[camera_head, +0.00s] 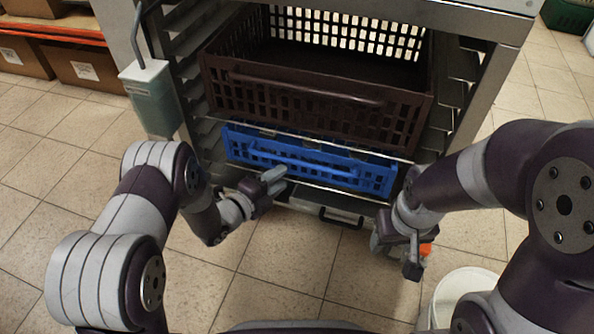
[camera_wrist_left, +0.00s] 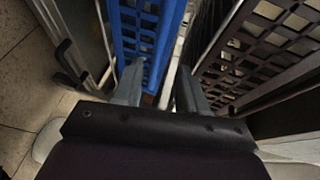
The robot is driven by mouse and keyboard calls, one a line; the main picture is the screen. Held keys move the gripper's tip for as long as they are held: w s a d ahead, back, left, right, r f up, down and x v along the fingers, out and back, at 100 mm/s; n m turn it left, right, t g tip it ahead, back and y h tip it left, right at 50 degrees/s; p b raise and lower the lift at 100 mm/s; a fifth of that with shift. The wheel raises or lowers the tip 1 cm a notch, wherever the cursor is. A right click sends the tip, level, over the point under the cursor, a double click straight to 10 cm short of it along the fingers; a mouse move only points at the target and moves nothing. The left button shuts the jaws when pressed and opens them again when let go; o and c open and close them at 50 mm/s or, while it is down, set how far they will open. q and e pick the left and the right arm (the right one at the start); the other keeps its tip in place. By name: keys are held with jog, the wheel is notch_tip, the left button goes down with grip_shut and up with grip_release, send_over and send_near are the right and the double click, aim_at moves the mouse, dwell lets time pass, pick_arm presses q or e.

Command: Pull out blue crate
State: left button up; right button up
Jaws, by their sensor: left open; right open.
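The blue crate (camera_head: 310,161) sits in the rack on a level below a dark brown crate. Its front wall and front handle face me. It also shows in the left wrist view (camera_wrist_left: 146,30), close to the fingers. My left gripper (camera_head: 275,180) is in front of the left half of the blue crate, near its front handle. Its two fingers (camera_wrist_left: 158,88) are apart with nothing seen held between them. My right gripper (camera_head: 394,248) is open and hangs lower, in front of the crate's right end, apart from it.
The dark brown crate (camera_head: 310,98) sits directly above in the metal rack (camera_head: 467,70). A green container (camera_head: 152,98) hangs on the rack's left post. A white bucket (camera_head: 466,290) stands at the lower right.

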aim_at(299, 165)
pick_arm(q)
jog(key=b+x, duration=0.3)
jog(key=x, duration=0.5)
grip_shut()
